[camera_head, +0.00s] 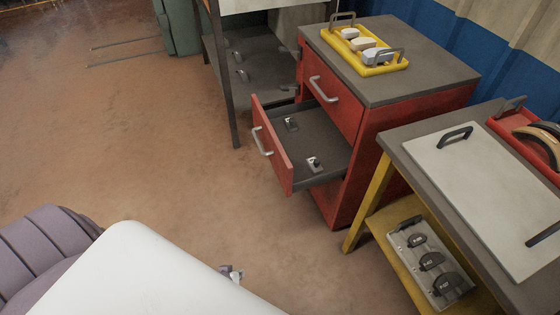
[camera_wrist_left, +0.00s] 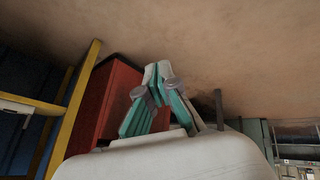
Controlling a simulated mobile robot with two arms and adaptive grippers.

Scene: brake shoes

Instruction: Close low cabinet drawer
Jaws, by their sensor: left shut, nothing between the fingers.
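The low red cabinet (camera_head: 370,150) has a grey top. Its lower drawer (camera_head: 272,150) is pulled out, with a curved metal handle (camera_head: 261,141) on its red front and two small metal-and-black parts inside. The upper drawer (camera_head: 335,98) looks shut. My left gripper (camera_head: 233,273) barely shows past my white arm, over the floor in front of and below the open drawer, apart from it. In the left wrist view my gripper (camera_wrist_left: 158,70) has its teal fingers together and empty, with the red cabinet (camera_wrist_left: 105,105) beside them. My right gripper is not in view.
A yellow-legged table (camera_head: 425,150) stands right of the cabinet, with a grey tray of dark parts on its lower shelf. A yellow tray (camera_head: 378,70) sits on the cabinet. A dark shelf rack (camera_head: 255,60) stands behind left. The floor left of the drawer is clear.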

